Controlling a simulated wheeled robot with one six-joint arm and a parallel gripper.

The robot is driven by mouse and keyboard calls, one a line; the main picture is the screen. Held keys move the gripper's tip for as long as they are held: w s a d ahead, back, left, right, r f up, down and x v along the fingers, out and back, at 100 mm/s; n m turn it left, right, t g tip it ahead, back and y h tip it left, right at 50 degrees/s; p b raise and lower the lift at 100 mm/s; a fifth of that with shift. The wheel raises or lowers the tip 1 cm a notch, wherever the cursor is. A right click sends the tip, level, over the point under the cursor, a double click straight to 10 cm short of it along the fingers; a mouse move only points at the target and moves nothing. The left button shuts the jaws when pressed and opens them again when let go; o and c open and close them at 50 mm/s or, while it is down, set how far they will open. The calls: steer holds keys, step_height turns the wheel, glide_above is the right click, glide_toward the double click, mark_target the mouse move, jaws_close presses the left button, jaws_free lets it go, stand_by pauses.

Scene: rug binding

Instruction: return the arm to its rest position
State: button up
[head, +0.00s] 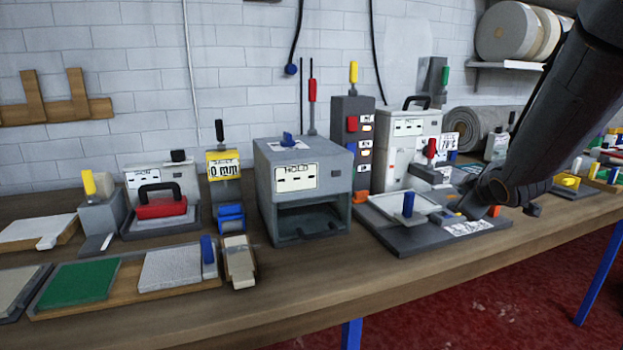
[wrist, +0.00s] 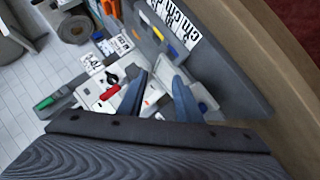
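My arm (head: 560,105) reaches in from the upper right of the head view and bends low over the right part of the bench. My gripper (wrist: 160,80) shows two blue-grey fingers standing apart in the wrist view, with nothing held between them. In the head view the arm's end is low above the dark base plate (head: 405,240) of the press, right of its blue-handled pad (head: 408,205). The fingertips are hard to make out there, and I cannot tell whether they touch anything.
A grey HOLD box (head: 303,190) stands mid-bench, left of the press. A tower with coloured knobs (head: 352,140) and a white machine (head: 408,150) stand behind. Rolls sit on a wall shelf (head: 505,65) near my arm. The bench's front edge (head: 350,295) is mostly clear.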

steer(key=s+a+f+m+g, duration=0.3)
steer(key=s+a, duration=0.3)
steer(key=s, duration=0.4)
steer(key=s+a+f+m+g+y, duration=0.1)
steer(key=s+a+f+m+g, duration=0.2)
steer(key=s, duration=0.8)
steer(key=s+a+f+m+g, duration=0.3)
steer(key=s+a+f+g, duration=0.2)
steer(key=s+a+f, duration=0.3)
steer(key=shift+s+a+g, duration=0.4)
steer(key=shift+s+a, duration=0.3)
steer(key=shift+s, duration=0.5)
steer(key=shift+c, duration=0.2)
